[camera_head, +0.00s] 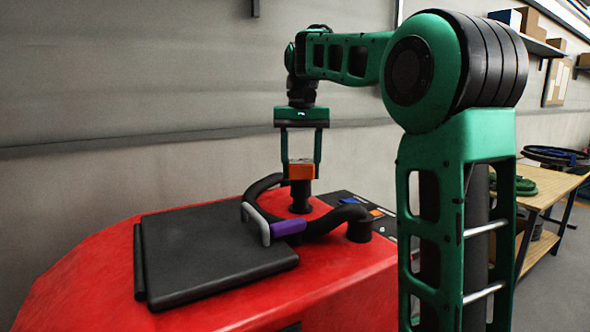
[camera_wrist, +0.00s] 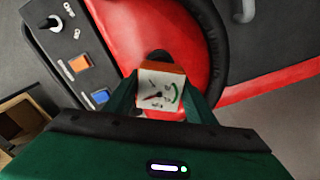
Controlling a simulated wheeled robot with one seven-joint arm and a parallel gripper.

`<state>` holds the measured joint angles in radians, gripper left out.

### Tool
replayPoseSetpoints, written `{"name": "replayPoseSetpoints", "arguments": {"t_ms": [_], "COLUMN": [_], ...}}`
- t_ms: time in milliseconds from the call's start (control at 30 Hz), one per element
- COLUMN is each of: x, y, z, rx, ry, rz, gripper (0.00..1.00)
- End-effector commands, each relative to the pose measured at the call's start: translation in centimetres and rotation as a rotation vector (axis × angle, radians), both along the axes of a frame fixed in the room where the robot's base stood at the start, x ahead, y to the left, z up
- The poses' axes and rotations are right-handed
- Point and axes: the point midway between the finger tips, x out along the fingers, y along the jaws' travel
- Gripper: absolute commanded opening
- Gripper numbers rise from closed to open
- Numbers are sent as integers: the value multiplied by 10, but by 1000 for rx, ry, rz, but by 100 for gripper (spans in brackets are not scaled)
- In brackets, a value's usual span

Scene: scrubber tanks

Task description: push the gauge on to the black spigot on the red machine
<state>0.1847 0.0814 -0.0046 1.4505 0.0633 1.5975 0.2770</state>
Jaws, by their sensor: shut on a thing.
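The gauge (camera_head: 301,170) is a small orange block in the head view. The wrist view shows its white dial face (camera_wrist: 160,92) with a dark needle and a green arc. My gripper (camera_head: 301,165) is shut on the gauge, one finger on each side, and points down. The black spigot (camera_head: 300,196) rises from the top of the red machine (camera_head: 110,265) directly below the gauge. In the head view the gauge's lower edge meets or nearly meets the spigot's top; I cannot tell whether they touch. In the wrist view the gauge hides most of the spigot.
A thick black hose (camera_head: 345,217) curves around the spigot. A wooden table (camera_head: 548,187) stands at right.

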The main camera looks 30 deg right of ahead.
Motion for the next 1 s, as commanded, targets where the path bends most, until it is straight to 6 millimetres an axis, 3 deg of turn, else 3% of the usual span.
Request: {"name": "replayPoseSetpoints", "arguments": {"t_ms": [1000], "x": [-3], "y": [2], "z": [-7], "rx": [0], "ry": [0], "rz": [1], "gripper": [27]}}
